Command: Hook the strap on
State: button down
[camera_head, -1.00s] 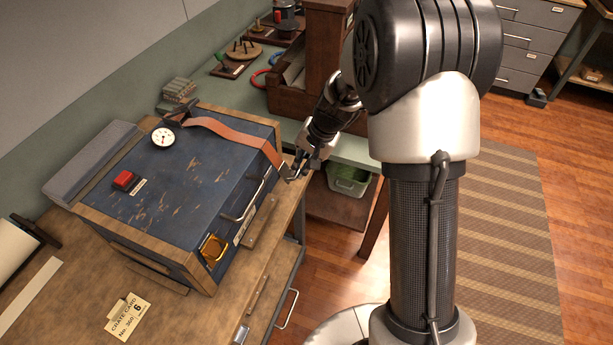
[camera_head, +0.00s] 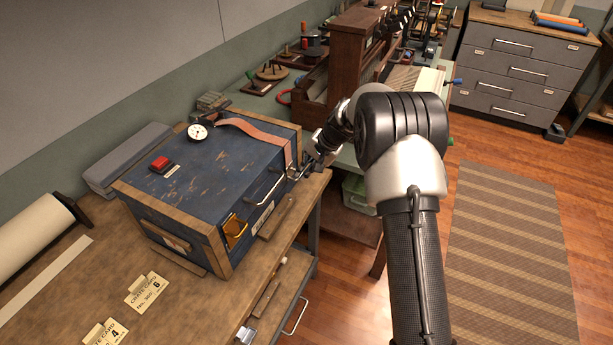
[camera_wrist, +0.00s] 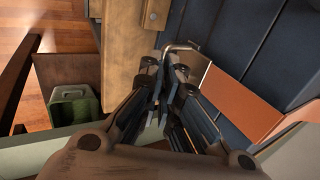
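The orange-brown strap (camera_head: 252,132) lies across the lid of the worn blue crate (camera_head: 225,165) and bends down over its edge on the right. In the wrist view the strap (camera_wrist: 240,101) runs to a metal end fitting (camera_wrist: 184,47) at my fingertips. My gripper (camera_head: 301,170) is at this end, beside the crate's front face; it also shows in the wrist view (camera_wrist: 165,70). Its fingers are close together and appear shut on the strap's metal end, though the contact is partly hidden.
A round gauge (camera_head: 198,132) and a red button (camera_head: 160,163) sit on the lid. Wooden blocks (camera_head: 277,218) are on the bench by the crate's front. Crate cards (camera_head: 146,292) lie front left. An open drawer (camera_head: 282,305) juts out below. A green bin (camera_wrist: 74,106) is under the neighbouring table.

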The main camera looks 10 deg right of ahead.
jog(key=c, duration=2.3)
grip_release()
jog(key=shift+s+d+f, duration=0.2)
jog(key=shift+s+f, duration=0.15)
jog(key=shift+f, duration=0.35)
jog(key=shift+s+d+f, duration=0.2)
jog(key=shift+s+f, duration=0.1)
jog(key=shift+f, duration=0.35)
jog(key=shift+o, duration=1.3)
jog(key=shift+d+r, duration=0.1)
jog(key=shift+d, duration=0.1)
jog(key=shift+o, duration=1.6)
jog(key=shift+a, duration=0.1)
jog(key=shift+w+a+g, duration=0.15)
jog(key=shift+g, duration=0.15)
jog(key=v, duration=1.2)
jog(key=shift+w+r, duration=0.2)
jog(key=shift+r, duration=0.2)
jog(key=shift+a, duration=0.2)
